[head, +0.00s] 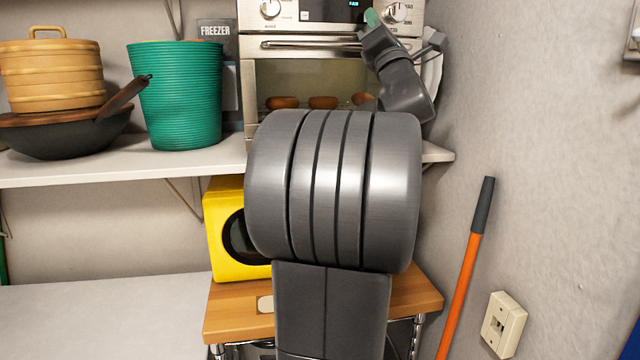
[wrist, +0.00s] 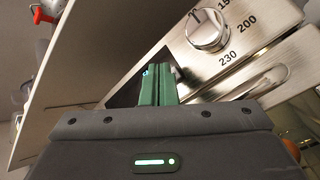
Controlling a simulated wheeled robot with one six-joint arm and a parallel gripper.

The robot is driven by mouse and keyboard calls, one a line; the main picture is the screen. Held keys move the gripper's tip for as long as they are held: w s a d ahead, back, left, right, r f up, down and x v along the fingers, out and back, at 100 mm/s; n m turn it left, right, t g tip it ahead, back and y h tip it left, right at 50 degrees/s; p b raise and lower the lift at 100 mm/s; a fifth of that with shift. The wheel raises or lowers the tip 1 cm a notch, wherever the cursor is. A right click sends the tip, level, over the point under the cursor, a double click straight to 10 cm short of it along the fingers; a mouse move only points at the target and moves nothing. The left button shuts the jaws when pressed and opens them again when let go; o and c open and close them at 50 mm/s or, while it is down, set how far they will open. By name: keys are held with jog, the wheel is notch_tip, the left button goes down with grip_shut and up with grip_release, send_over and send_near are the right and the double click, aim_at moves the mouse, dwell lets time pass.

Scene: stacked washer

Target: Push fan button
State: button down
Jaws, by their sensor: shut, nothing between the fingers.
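The steel oven (head: 300,43) stands on the shelf, with a dark control display (head: 325,10) between two knobs. A small blue lit mark (head: 354,4) shows at the display's right side; I cannot read it surely as the fan button. My gripper (head: 371,17) has green fingers, shut and empty, just right of that mark and left of the right knob (head: 397,11). In the wrist view the shut fingers (wrist: 158,82) reach the display's edge and cover part of it. I cannot tell whether they touch it. The temperature knob (wrist: 208,30) is up and to the right of them.
The oven handle (head: 310,44) lies below the panel. A green ribbed bin (head: 175,95) and a dark pan (head: 60,138) stand on the shelf at left. A grey wall (head: 540,120) is close at right, with an orange-handled pole (head: 465,270). A yellow appliance (head: 225,200) sits below.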

jog(key=shift+w, duration=0.2)
jog(key=shift+w+a, duration=0.1)
jog(key=shift+w, duration=0.15)
dwell(0.5)
jog(key=shift+s+b, duration=0.1)
jog(key=shift+b, duration=0.25)
jog(key=shift+s+f+b, duration=0.15)
jog(key=shift+s+b, duration=0.25)
jog(key=shift+b, duration=0.05)
jog(key=shift+s, duration=0.2)
jog(key=s+d+b, duration=0.1)
jog(key=s+b, duration=0.3)
jog(key=s, duration=0.2)
jog(key=shift+d, duration=0.2)
